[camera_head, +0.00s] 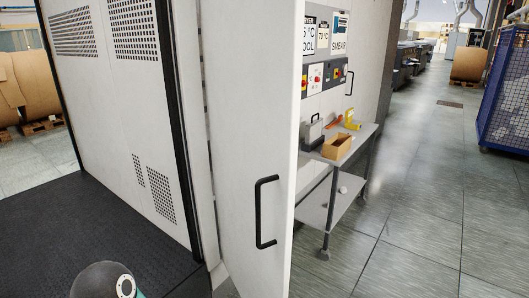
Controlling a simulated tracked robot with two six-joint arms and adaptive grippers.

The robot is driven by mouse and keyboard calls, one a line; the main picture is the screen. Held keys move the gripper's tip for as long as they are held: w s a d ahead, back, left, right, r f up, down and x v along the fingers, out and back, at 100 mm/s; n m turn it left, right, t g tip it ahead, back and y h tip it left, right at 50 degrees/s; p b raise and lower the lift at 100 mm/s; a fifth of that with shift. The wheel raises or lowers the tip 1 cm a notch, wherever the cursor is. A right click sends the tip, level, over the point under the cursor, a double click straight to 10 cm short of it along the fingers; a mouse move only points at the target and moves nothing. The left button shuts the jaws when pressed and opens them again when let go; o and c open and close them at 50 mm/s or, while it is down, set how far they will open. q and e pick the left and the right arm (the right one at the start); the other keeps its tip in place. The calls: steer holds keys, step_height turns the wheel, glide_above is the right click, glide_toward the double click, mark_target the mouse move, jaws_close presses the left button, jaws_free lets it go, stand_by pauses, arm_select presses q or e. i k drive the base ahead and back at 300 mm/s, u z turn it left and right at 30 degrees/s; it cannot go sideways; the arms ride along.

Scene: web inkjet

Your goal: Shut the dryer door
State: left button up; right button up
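The dryer door (240,120) is a tall white panel in the middle of the head view. It stands open, swung out from the white machine, with its free edge (295,150) toward the right. A black bar handle (259,212) is mounted upright on its lower part, near that edge. No gripper is in view. A dark rounded part at the bottom left appears to be a link of my arm, well left of the handle. The door hides part of the machine front behind it.
Behind the door's edge, a control panel (322,78) is on the machine. A grey trolley (331,202) bears a cardboard box (337,147) and small items. A black platform (95,235) lies left. A blue mesh cage (505,95) stands right. The floor (430,215) between is clear.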

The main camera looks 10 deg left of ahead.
mark_target(252, 51)
steer(key=u, duration=0.1)
steer(key=i, duration=0.9)
steer(key=z, duration=0.35)
steer(key=k, duration=0.5)
steer(key=u, duration=0.55)
